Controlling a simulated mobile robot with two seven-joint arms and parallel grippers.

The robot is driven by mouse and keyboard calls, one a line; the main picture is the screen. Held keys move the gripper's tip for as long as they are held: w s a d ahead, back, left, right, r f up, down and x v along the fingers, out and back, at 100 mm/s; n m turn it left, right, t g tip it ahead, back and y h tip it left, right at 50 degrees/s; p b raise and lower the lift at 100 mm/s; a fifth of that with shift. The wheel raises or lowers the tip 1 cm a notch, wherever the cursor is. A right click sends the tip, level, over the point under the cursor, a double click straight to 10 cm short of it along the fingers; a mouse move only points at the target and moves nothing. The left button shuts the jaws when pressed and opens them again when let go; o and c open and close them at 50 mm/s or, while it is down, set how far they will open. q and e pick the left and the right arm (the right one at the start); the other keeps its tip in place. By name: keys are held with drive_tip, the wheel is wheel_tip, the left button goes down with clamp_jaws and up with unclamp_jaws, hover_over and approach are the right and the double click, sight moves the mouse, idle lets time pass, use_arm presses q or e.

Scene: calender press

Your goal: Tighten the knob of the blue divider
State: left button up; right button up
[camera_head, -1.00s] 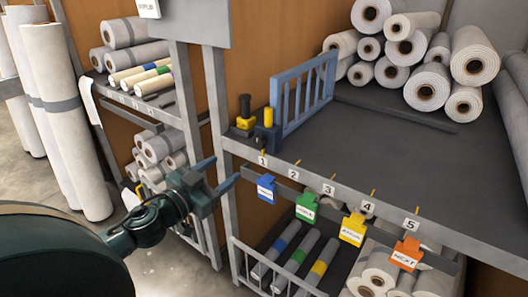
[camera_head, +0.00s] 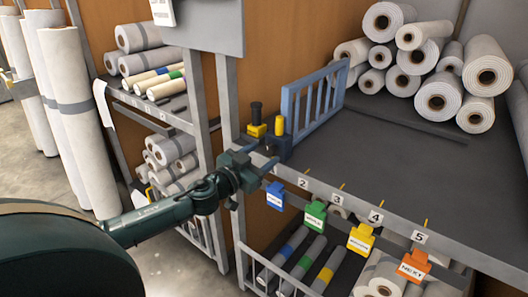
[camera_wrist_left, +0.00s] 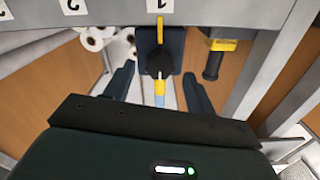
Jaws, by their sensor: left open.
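The blue divider (camera_head: 312,103) is a barred panel standing upright at the table's left end. My left gripper (camera_head: 265,154) is open and empty at the table's front-left corner, just before and below the clamp. In the left wrist view, its fingers (camera_wrist_left: 160,70) are spread either side of the dark clamp (camera_wrist_left: 147,45). I cannot tell whether they touch it. My right gripper is not in view.
Beside the clamp stands a yellow clamp (camera_head: 257,131) with a black knob, close to the left fingers. Numbered labels and coloured tags, such as the green tag (camera_head: 315,215), line the front rail. White rolls (camera_head: 437,100) are stacked at the back. The grey tabletop (camera_head: 400,165) is mostly clear.

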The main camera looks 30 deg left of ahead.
use_arm(q)
drive_tip(key=shift+w+d, duration=0.1)
drive_tip(key=shift+w, duration=0.65)
drive_tip(key=shift+c, duration=0.4)
drive_tip(key=c, duration=0.9)
